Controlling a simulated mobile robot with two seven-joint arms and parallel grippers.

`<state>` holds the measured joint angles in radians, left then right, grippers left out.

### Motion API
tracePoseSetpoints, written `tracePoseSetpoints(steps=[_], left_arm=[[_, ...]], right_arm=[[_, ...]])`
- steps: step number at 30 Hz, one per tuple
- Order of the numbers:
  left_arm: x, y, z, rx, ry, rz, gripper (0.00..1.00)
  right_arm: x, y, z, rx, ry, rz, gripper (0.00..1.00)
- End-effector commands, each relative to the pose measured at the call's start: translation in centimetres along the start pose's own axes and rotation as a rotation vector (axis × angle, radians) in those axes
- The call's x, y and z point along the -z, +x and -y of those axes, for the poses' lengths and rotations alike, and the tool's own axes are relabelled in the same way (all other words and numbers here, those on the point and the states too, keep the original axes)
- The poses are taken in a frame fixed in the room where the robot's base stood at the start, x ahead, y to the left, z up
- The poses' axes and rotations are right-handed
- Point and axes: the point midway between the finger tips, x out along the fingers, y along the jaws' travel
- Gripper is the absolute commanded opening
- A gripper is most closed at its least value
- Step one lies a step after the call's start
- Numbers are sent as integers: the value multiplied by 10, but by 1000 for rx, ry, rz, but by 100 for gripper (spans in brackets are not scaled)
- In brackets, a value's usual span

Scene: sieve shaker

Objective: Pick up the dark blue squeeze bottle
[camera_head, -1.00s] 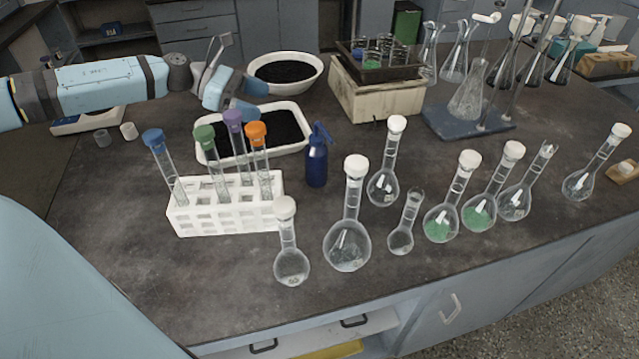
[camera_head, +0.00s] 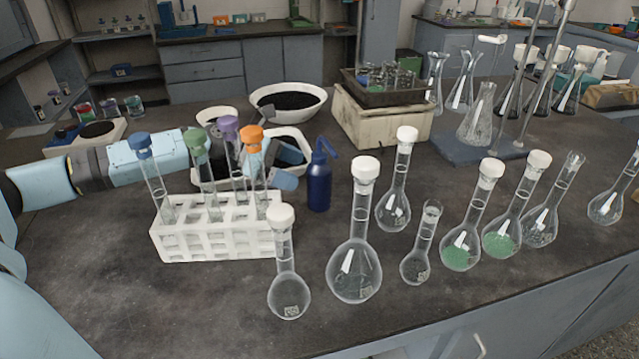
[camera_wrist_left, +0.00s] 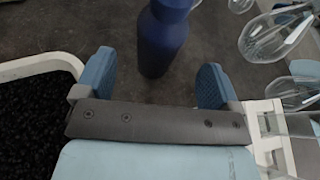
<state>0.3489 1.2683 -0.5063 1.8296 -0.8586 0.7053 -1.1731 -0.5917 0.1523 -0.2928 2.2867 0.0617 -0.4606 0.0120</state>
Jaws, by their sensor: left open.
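The dark blue squeeze bottle (camera_head: 319,185) stands upright on the dark bench, right of the test tube rack, its spout bent to the right. My left gripper (camera_head: 289,167) is low over the bench just left of the bottle, partly hidden behind the capped tubes. In the left wrist view, its two blue fingers (camera_wrist_left: 157,78) are spread apart and empty. The bottle (camera_wrist_left: 162,40) is just ahead of the gap between them; its top is cut off by the frame edge. My right gripper is not in view.
A white rack (camera_head: 215,240) with several capped tubes stands in front of my left arm. Several glass flasks (camera_head: 354,270) stand in front of and right of the bottle. A white tray of black grains (camera_wrist_left: 38,66) lies beside the gripper. A white box (camera_head: 385,122) is behind.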

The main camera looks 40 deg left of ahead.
Motion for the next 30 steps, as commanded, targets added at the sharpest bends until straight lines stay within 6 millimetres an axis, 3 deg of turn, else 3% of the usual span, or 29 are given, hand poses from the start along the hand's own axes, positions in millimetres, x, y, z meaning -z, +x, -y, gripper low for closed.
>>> tracePoseSetpoints(steps=[8,16,25,26,30], left_arm=[[0,22,0,0,1,2,88],[-1,62,0,0,0,2,88],[0,68,0,-1,1,0,88],[0,68,0,-1,1,0,86],[0,68,0,-1,1,0,54]], right_arm=[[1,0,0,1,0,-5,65],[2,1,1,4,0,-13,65],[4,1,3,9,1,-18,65],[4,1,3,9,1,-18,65],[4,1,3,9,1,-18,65]])
